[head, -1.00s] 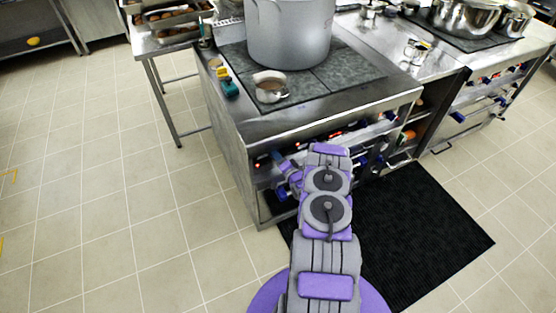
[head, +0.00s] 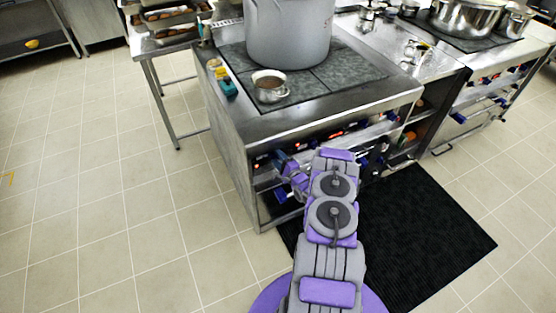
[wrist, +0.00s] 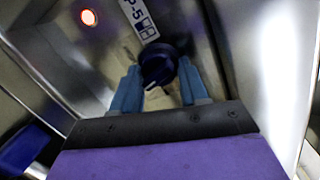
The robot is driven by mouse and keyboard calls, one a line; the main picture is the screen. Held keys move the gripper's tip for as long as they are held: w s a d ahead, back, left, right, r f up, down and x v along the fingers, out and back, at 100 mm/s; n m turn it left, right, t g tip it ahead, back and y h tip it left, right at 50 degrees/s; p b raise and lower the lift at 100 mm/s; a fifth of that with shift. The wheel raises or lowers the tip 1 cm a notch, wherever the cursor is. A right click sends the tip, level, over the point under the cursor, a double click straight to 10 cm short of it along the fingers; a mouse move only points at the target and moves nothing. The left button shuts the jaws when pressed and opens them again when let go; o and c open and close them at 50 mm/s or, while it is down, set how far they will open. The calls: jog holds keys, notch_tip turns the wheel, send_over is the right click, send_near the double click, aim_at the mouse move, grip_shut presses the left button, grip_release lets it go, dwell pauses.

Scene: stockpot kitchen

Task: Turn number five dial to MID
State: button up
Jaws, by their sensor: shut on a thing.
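The number five dial (wrist: 158,66) is a dark blue round knob on the steel stove front in the wrist view, below a white label (wrist: 141,20) reading P-5. A white mark shows at its lower side. My gripper (wrist: 157,80) has its two blue fingers on either side of the knob, shut on it. In the head view the stove (head: 320,118) stands ahead, and my gripper is at its front left, partly hidden by my arm. The dial cannot be made out there.
A red lamp (wrist: 89,17) glows beside the label. A blue object (wrist: 22,152) is at the lower left of the wrist view. A large pot (head: 290,35) and a small pan (head: 270,88) stand on the stove. A black mat (head: 425,230) lies in front.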

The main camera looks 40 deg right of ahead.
jog(key=shift+s+f, duration=0.15)
jog(key=shift+f, duration=0.1)
jog(key=o, duration=1)
jog(key=shift+d, duration=0.2)
jog(key=shift+o, duration=0.2)
jog(key=shift+r, duration=0.1)
jog(key=shift+a, duration=0.1)
jog(key=s+a+p, duration=0.1)
jog(key=s+p, duration=0.3)
jog(key=s, duration=1.3)
jog(key=shift+a+r, duration=0.2)
jog(key=shift+a, duration=0.2)
